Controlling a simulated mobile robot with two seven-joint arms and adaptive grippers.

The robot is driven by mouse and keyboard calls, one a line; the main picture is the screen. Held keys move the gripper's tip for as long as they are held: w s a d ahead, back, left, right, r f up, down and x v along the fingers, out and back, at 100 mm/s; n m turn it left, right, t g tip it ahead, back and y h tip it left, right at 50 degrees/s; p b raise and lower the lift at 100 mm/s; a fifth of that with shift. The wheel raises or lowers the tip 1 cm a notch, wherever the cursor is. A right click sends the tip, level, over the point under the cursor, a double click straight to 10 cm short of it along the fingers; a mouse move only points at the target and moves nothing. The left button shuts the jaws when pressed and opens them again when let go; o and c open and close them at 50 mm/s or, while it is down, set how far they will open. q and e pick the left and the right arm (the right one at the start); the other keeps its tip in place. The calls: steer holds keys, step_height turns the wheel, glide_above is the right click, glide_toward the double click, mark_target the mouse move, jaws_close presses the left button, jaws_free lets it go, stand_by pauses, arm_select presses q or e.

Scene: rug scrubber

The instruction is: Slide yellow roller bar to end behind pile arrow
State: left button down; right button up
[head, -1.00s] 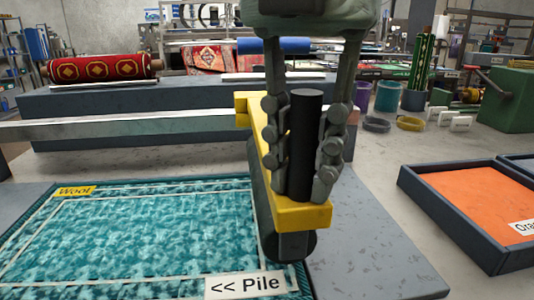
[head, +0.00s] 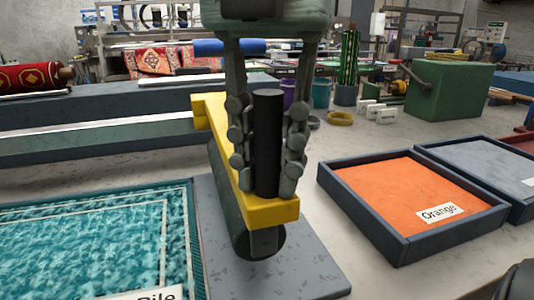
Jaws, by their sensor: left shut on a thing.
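The yellow roller bar (head: 228,157) carries an upright black handle (head: 267,140) and a dark roller (head: 224,188) under it. My left gripper (head: 267,165) comes down from the top and is shut on the black handle, one finger on each side. The bar stands over the grey board just right of the teal rug (head: 90,245). The pile label (head: 150,294) at the rug's near edge is cut off by the bottom of the view, and its arrow is out of view. The right gripper is not clearly in view; a dark part shows at the bottom right corner.
A metal rail (head: 100,135) runs behind the rug to the bar's far end. An orange tray (head: 410,195) and a grey tray (head: 480,175) lie to the right. A rolled red rug (head: 30,76) is at the back left. Bare grey board (head: 300,275) lies right of the roller.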

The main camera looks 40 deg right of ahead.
arm_select(q)
steer(key=shift+d+r, duration=0.1)
steer(key=shift+d, duration=0.1)
steer(key=c, duration=1.4)
jaws_free()
steer(key=shift+s+d, duration=0.1)
steer(key=shift+o, duration=0.2)
steer(key=shift+r, duration=0.15)
step_height(320, 180, up, 12)
steer(key=shift+f, duration=0.2)
